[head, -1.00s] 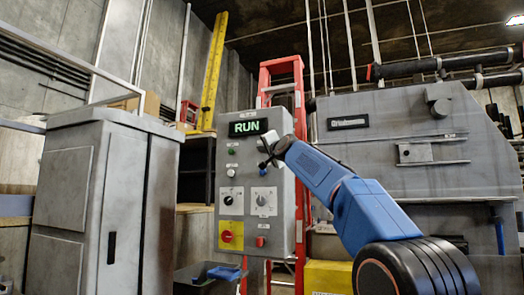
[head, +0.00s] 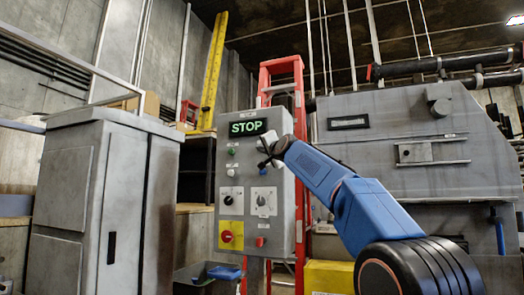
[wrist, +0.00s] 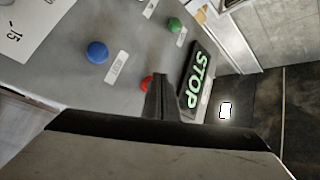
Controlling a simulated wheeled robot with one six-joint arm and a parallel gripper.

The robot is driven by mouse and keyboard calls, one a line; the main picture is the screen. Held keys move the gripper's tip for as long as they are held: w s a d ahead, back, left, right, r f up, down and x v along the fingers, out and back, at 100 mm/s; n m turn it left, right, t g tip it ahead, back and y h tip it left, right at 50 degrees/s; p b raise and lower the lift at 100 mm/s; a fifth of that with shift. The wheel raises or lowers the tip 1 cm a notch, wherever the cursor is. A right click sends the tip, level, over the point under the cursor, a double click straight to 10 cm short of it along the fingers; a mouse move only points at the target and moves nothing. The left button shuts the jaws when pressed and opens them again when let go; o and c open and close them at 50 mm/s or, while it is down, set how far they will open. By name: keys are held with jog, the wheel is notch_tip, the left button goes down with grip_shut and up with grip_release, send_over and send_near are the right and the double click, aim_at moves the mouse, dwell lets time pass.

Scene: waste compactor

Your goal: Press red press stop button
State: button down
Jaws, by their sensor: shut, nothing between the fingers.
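The grey control panel (head: 245,205) stands upright in the middle of the head view. Its display (head: 250,128) reads STOP in green; it also shows in the wrist view (wrist: 195,80). A red button (wrist: 147,83) sits beside the display in the wrist view, partly covered by my fingertips. In the head view my gripper hides it. My gripper (wrist: 163,96) is shut and empty, its tips at the red button; I cannot tell whether they touch it. It also shows in the head view (head: 265,160), at the panel's upper right.
A blue button (wrist: 97,52) and a green button (wrist: 174,25) are close by. Lower on the panel are a red knob on a yellow plate (head: 227,235) and another red button (head: 260,242). A grey cabinet (head: 80,190) stands left, a large grey machine (head: 415,150) right.

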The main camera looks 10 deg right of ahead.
jog(key=shift+s+a, duration=0.25)
jog(key=shift+s, duration=0.1)
jog(key=shift+s+a, duration=0.75)
jog(key=shift+s, duration=0.3)
jog(key=shift+s+a, duration=0.7)
jog(key=shift+s, duration=0.3)
jog(key=s+d+f+n+g+h, duration=0.1)
jog(key=s+f+g, duration=0.4)
jog(key=s+f, duration=1.3)
jog(key=s+d+f+n+g+h, duration=0.1)
jog(key=s+d+f+n+g, duration=0.2)
jog(key=s+f, duration=1.5)
jog(key=s+d+f+n+g, duration=0.3)
jog(key=s+f+n+g, duration=0.3)
jog(key=s+f, duration=1.2)
notch_tip(320, 180, down, 16)
jog(key=shift+s+f+g+h, duration=0.2)
jog(key=shift+g+h, duration=0.2)
jog(key=shift+g, duration=0.4)
jog(key=shift+w+d, duration=0.1)
jog(key=shift+d, duration=0.1)
